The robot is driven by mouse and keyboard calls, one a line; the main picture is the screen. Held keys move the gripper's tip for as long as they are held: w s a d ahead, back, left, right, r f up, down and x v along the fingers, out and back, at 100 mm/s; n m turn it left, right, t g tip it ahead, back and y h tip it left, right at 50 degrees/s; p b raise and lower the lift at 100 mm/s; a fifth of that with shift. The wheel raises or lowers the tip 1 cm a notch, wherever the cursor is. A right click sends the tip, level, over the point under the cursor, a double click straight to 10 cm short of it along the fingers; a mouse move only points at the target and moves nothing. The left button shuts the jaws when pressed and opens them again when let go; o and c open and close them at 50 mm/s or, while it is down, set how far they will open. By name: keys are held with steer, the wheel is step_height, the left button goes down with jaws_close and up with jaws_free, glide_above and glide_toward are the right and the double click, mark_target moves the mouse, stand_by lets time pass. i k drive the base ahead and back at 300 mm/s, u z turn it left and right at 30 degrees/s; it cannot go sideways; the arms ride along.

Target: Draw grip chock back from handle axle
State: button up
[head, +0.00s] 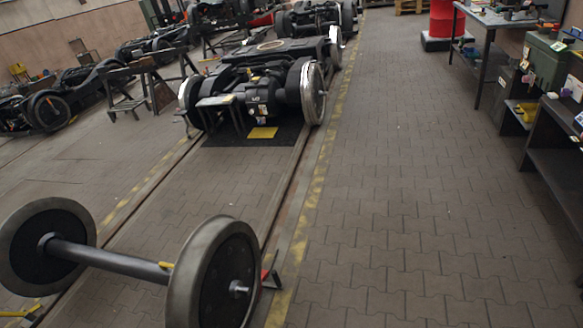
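A loose wheelset stands on the rails at the lower left, with a grey axle (110,258) between a left wheel (40,245) and a right wheel (222,280). A small red piece (269,275), which looks like a chock, sits at the floor against the right side of the right wheel, partly hidden by it. A yellow piece (22,312) lies low by the left wheel at the picture's edge. A small yellow bit (166,265) shows on the axle near the right wheel. I cannot tell which piece has a grip. My gripper is not in view.
A black bogie (260,90) stands farther up the track on a dark mat, with a trestle (140,88) to its left. A workbench (490,40) and shelves (555,145) line the right, near a red drum (442,22). The paved floor (410,200) between is clear.

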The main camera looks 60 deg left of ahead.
mark_target(278, 285)
steer(key=u, duration=0.05)
steer(key=i, duration=2.7)
steer(key=u, duration=3.6)
steer(key=i, duration=1.05)
